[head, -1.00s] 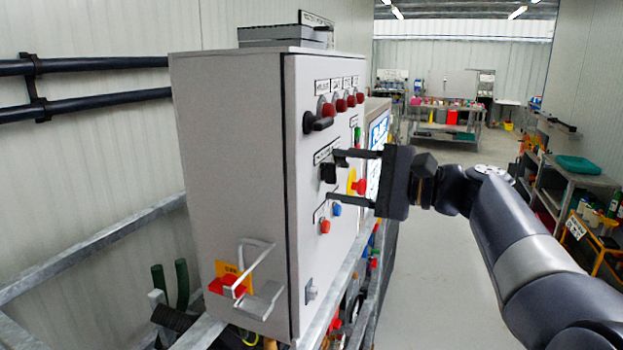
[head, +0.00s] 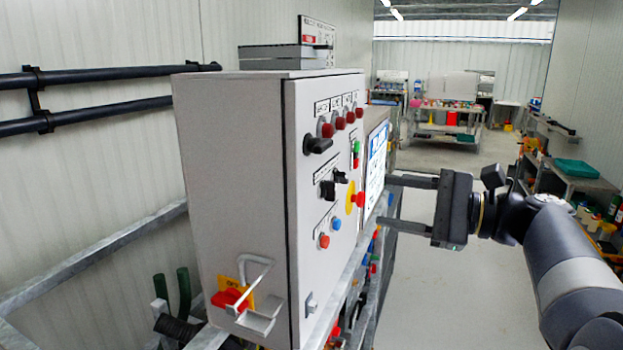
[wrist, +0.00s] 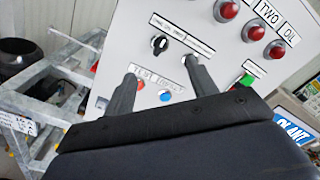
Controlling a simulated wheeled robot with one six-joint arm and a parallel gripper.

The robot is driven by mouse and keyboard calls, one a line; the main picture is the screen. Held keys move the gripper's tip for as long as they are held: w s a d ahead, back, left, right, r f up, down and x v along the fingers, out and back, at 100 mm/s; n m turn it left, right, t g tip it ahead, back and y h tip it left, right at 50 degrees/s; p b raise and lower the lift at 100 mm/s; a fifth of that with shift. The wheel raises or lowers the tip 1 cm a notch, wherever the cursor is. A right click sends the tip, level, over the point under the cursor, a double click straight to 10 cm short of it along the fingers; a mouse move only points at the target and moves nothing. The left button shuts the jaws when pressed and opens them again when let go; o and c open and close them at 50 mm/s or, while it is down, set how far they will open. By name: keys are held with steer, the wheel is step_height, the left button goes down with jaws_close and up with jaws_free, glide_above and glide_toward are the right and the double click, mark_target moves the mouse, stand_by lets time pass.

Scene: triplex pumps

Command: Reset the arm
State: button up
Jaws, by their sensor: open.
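My gripper (head: 408,203) is open and empty, to the right of the control cabinet's front panel and apart from it in the head view. Its two fingers point left towards the panel. My arm reaches in from the right edge. The control cabinet (head: 235,190) is a grey box with red lamps (head: 340,123), black rotary switches (head: 328,190), a red emergency button on a yellow disc (head: 357,199), and blue and red buttons (head: 330,230). In the wrist view, the fingers (wrist: 160,80) show in front of the panel's switches and buttons.
A screen (head: 377,155) sits beside the cabinet, close to my gripper. A red handle on a yellow plate (head: 230,297) is on the cabinet's side. A grey metal frame (head: 100,260) stands at left. The floor (head: 430,300) right of the cabinet is clear.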

steer(key=shift+v, duration=1.05)
